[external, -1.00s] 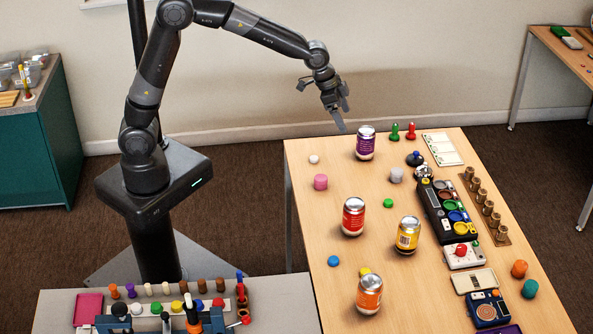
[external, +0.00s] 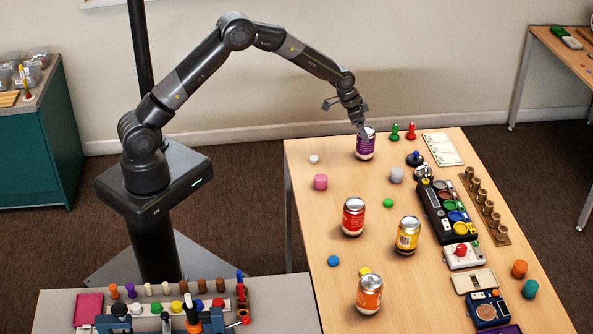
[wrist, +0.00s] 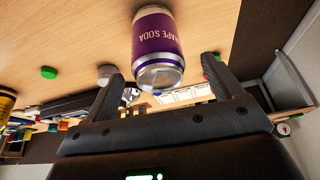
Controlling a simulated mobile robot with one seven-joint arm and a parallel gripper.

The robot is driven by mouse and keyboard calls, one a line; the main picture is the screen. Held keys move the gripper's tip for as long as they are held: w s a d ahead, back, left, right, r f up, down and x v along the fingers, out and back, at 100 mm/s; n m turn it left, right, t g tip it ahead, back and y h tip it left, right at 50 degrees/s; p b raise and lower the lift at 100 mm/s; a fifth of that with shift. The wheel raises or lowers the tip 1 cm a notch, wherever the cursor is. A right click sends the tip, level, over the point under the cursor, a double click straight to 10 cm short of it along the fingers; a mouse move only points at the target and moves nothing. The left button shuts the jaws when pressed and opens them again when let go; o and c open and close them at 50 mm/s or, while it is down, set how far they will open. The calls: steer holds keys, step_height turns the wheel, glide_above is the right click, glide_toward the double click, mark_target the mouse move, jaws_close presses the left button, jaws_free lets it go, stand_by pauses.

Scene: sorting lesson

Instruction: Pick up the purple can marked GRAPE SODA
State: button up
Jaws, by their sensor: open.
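In the wrist view the same can (wrist: 158,45) shows the words GRAPE SODA and looks upside down. In the wrist view my gripper (wrist: 162,78) is open, with one finger on each side of the can's silver end. Gaps show between the fingers and the can.
A red can (external: 353,217), a yellow can (external: 408,235) and an orange can (external: 369,295) stand nearer the front. A pink cylinder (external: 320,182) and a grey cylinder (external: 396,175) are also nearby.

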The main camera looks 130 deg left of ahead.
steer(key=shift+x, duration=2.9)
steer(key=shift+w+r, duration=0.1)
steer(key=shift+w, duration=0.05)
steer(key=shift+c, duration=0.3)
steer(key=c, duration=1)
